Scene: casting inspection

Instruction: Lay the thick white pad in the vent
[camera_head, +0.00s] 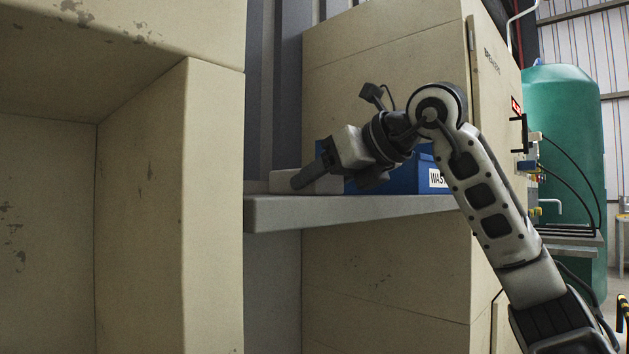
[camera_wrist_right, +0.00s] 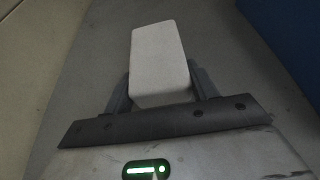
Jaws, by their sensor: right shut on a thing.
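The thick white pad (camera_wrist_right: 158,62) is a pale, rounded block in the right wrist view. My right gripper (camera_wrist_right: 162,88) is shut on it, with a dark finger on each side and the pad's far end sticking out beyond them. In the head view the gripper (camera_head: 312,174) is over the grey shelf, and the pale pad (camera_head: 282,182) shows behind its dark finger. I cannot tell whether the pad touches the shelf. I cannot make out a vent for certain in either view. My left gripper is not in view.
A blue bin (camera_head: 408,178) with a partly hidden label stands on the grey shelf (camera_head: 350,208), behind my right wrist. A beige cabinet wall (camera_head: 212,200) bounds the shelf on the left, and a tall beige cabinet (camera_head: 385,65) stands at the back. A green tank (camera_head: 565,110) is far right.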

